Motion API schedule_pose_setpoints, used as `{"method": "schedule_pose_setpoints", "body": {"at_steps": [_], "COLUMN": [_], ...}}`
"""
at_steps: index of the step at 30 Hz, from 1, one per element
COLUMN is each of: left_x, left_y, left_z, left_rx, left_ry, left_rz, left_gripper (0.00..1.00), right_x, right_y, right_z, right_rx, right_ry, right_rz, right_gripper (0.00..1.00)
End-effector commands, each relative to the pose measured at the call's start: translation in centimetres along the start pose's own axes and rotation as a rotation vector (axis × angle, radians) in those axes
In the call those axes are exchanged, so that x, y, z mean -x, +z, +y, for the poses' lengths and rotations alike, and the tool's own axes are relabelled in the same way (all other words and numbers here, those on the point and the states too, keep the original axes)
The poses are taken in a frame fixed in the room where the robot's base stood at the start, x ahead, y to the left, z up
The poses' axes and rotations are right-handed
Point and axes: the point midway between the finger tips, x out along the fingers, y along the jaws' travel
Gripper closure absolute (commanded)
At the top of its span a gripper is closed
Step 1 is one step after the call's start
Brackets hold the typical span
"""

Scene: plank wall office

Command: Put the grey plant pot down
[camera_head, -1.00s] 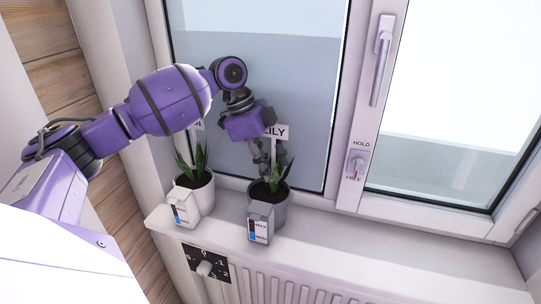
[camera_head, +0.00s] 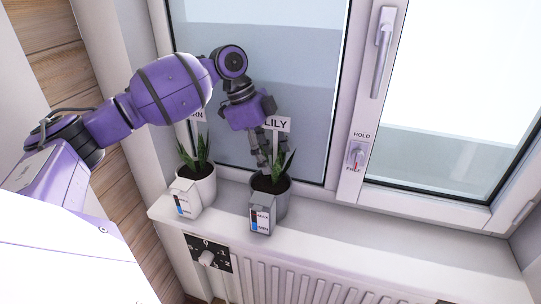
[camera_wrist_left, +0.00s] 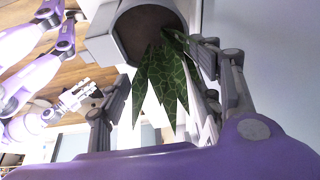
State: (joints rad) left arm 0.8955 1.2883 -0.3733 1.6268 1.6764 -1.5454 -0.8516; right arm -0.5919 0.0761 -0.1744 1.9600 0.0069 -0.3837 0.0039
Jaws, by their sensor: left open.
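The grey plant pot (camera_head: 280,204) stands upright on the white window sill (camera_head: 335,222). It holds a spiky green plant (camera_head: 282,166) and a sign reading LILY (camera_head: 277,123). A box with a MAX/MIN gauge (camera_head: 262,216) is on its front. My left gripper (camera_head: 264,160) is open just above and behind the pot, by the leaves. In the left wrist view its fingers (camera_wrist_left: 158,62) are spread on either side of the leaves, near the grey pot's rim (camera_wrist_left: 112,40). My right gripper (camera_wrist_left: 78,96) shows small in the left wrist view; its jaw state is unclear.
A white pot (camera_head: 206,188) with a similar plant stands left of the grey one. The window (camera_head: 300,60) is close behind. The sill's right part is clear. A radiator (camera_head: 310,280) is below.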

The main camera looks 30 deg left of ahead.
Motion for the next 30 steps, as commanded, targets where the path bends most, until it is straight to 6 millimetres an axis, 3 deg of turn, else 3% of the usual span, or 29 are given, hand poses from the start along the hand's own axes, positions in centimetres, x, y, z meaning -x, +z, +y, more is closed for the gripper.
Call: {"method": "schedule_pose_setpoints", "body": {"at_steps": [1, 3, 9, 19, 30], "left_x": [2.2, 3.6, 6.4, 6.9, 6.9], "left_y": [-0.6, -0.7, -0.5, -0.2, -0.2], "left_z": [-0.1, -0.1, -0.1, 0.0, 0.0], "left_rx": [-0.005, -0.006, -0.004, -0.001, -0.002], "left_ry": [-0.018, -0.021, -0.017, -0.006, -0.007], "left_rz": [0.007, 0.008, 0.007, 0.003, 0.003], "left_gripper": [0.41, 0.41, 0.41, 0.41, 0.41], "right_x": [0.3, 0.5, 1.1, 1.1, 1.1], "right_y": [-1.6, -2.5, -3.3, -2.0, -2.9], "right_z": [-0.1, -0.3, -0.5, -0.5, -0.8], "right_rx": [0.000, -0.001, 0.009, 0.014, 0.008], "right_ry": [-0.002, -0.007, -0.017, -0.020, -0.023], "right_rz": [0.023, 0.034, 0.042, 0.013, 0.031], "right_gripper": [0.60, 0.60, 0.60, 0.60, 0.60]}}
